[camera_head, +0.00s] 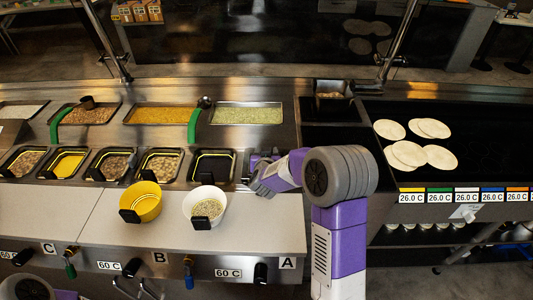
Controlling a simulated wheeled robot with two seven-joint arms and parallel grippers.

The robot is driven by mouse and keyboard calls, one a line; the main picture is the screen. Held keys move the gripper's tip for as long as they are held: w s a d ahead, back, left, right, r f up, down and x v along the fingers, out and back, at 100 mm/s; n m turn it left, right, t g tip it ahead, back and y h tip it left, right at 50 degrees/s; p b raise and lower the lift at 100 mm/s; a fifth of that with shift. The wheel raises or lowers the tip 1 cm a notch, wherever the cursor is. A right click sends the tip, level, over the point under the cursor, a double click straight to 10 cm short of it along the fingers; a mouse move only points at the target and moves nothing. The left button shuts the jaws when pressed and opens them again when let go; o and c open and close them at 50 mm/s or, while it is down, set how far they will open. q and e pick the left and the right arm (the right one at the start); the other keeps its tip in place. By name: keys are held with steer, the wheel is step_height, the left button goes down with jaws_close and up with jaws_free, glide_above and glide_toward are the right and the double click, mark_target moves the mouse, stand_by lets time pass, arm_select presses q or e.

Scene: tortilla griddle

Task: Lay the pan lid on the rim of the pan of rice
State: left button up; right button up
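A white round pan or bowl (191,207) with a black handle at its front stands on the pale counter, with pale grains like rice inside. No piece is clearly recognisable as the pan lid. My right arm comes in from the bottom right. Its gripper (257,178) is at the right end of the front row of pans, above and to the right of the white pan and apart from it. Its fingers are small and partly merge with the metal behind, so their opening is unclear. Only part of my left arm shows at the bottom left corner; its gripper is out of view.
A yellow bowl (147,204) stands left of the white pan. Behind are small sunken pans and larger food trays (247,115), with green-handled ladles (193,125). Tortillas (409,153) lie on the black griddle (487,135) at right. The counter's left part (50,213) is clear.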

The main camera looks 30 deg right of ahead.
steer(key=shift+s+f, duration=0.15)
steer(key=shift+f, duration=0.2)
steer(key=o, duration=1.1)
steer(key=shift+s+a+f, duration=0.1)
steer(key=shift+f, duration=0.15)
steer(key=shift+r, duration=0.25)
steer(key=p+v, duration=0.1)
steer(key=v, duration=0.2)
steer(key=r+p+v, duration=0.1)
steer(key=v, duration=0.3)
steer(key=p+v, duration=0.1)
steer(key=v, duration=0.3)
steer(key=shift+w+r, duration=0.2)
steer(key=shift+s+a+r, duration=0.15)
steer(key=shift+s+a, duration=0.05)
steer(key=shift+s, duration=0.2)
